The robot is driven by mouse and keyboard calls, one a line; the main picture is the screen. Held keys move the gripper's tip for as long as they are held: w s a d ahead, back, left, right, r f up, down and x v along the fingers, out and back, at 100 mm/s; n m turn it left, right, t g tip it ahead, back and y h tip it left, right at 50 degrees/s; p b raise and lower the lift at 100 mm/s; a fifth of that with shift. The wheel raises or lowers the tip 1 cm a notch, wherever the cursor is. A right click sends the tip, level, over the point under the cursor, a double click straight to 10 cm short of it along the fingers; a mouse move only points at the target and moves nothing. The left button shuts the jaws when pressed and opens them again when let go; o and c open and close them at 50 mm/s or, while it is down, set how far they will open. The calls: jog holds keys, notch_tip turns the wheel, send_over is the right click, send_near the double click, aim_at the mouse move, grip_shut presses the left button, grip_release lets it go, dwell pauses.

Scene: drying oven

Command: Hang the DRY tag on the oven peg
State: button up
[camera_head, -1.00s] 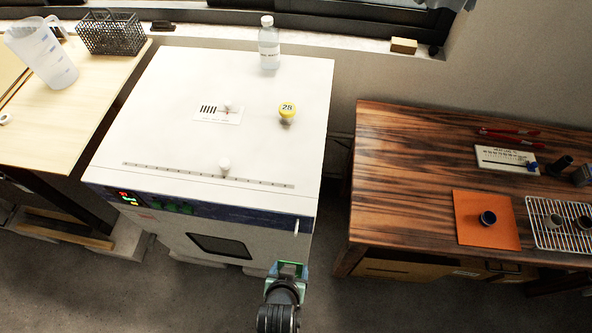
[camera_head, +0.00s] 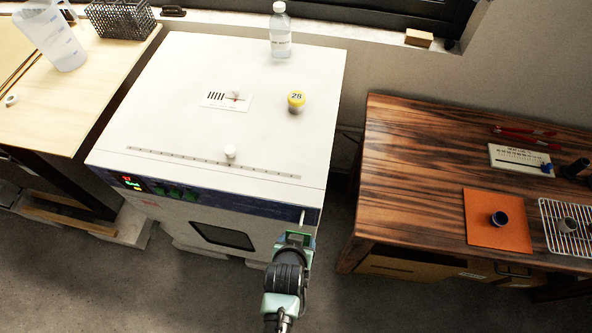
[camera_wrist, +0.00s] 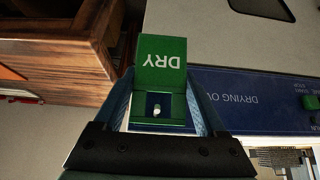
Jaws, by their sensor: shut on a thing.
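My gripper (camera_head: 297,240) is shut on the green DRY tag (camera_wrist: 162,62) in front of the oven's upper right front. In the wrist view, my gripper (camera_wrist: 165,118) has one finger on each side of the tag, and the lettering appears upside down. The tag has a square opening, and the pale oven peg (camera_wrist: 157,110) shows inside it against the blue panel. I cannot tell whether the peg passes through the opening or is only seen behind it. In the head view, the oven peg (camera_head: 302,216) shows just above my gripper on the drying oven (camera_head: 262,212).
A dark wooden bench (camera_head: 410,170) stands to the right, with a gap of floor between. A light table (camera_head: 60,110) stands left.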

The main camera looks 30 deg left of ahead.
jog(key=shift+w+a+f+b, duration=0.2)
jog(key=shift+w+b, duration=0.2)
jog(key=shift+w, duration=0.3)
jog(key=shift+w+a+f+b, duration=0.2)
jog(key=shift+w+b, duration=0.25)
jog(key=shift+w, duration=0.3)
jog(key=shift+w+a+f+b, duration=0.2)
jog(key=shift+w+b, duration=0.2)
jog(key=shift+w, duration=0.3)
jog(key=o, duration=1.4)
jog(key=v, duration=1.3)
jog(key=shift+w, duration=0.1)
